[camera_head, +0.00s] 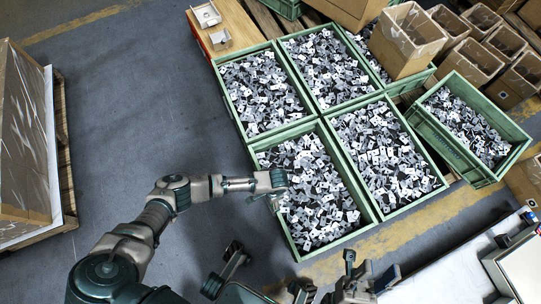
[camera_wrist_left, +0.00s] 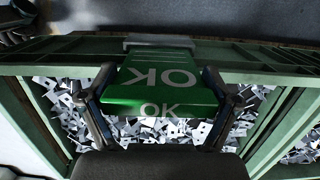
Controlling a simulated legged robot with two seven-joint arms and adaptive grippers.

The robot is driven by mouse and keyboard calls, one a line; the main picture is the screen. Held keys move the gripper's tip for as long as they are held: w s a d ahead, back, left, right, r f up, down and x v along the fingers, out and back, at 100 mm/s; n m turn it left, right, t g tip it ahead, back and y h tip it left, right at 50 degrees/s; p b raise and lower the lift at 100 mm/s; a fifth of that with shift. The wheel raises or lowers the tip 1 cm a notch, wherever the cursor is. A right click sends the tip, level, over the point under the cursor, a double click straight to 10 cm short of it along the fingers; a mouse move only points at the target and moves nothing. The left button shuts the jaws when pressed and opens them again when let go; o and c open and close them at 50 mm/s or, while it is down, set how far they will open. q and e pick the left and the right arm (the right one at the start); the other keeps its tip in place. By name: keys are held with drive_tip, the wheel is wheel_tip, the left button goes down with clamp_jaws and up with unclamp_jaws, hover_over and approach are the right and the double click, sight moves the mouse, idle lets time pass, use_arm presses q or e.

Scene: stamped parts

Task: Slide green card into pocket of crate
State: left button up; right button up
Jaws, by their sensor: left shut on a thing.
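The green card (camera_wrist_left: 165,80), printed "OK" in white, is between the two fingers of my left gripper (camera_wrist_left: 158,76) in the left wrist view. The gripper is shut on its sides. The card's far edge meets a pale grey strip on the green wall of the crate (camera_wrist_left: 255,57); whether it is inside a pocket there I cannot tell. In the head view my left gripper (camera_head: 277,188) is over the left part of the front-left green crate (camera_head: 293,245); the card does not show clearly. My right gripper (camera_head: 371,268) is low in the head view, apart from the crate, and looks open and empty.
Several green crates of stamped metal parts stand close together, one (camera_head: 431,126) set apart at right. Cardboard boxes (camera_head: 407,40) are at the upper right. A wrapped pallet load (camera_head: 22,150) is at left. A white surface (camera_head: 440,280) is at lower right. Grey floor (camera_head: 130,110) is clear.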

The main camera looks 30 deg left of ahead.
use_arm(q)
drive_tip(key=shift+f+b, duration=0.3)
drive_tip(key=shift+f, duration=0.6)
drive_tip(key=o, duration=1.5)
drive_tip(key=r, duration=0.4)
drive_tip(key=w+r, duration=0.1)
drive_tip(key=r, duration=0.2)
drive_tip(key=d+r, duration=0.1)
drive_tip(key=r, duration=0.3)
drive_tip(key=shift+w+r, duration=0.2)
drive_tip(key=shift+r, duration=0.15)
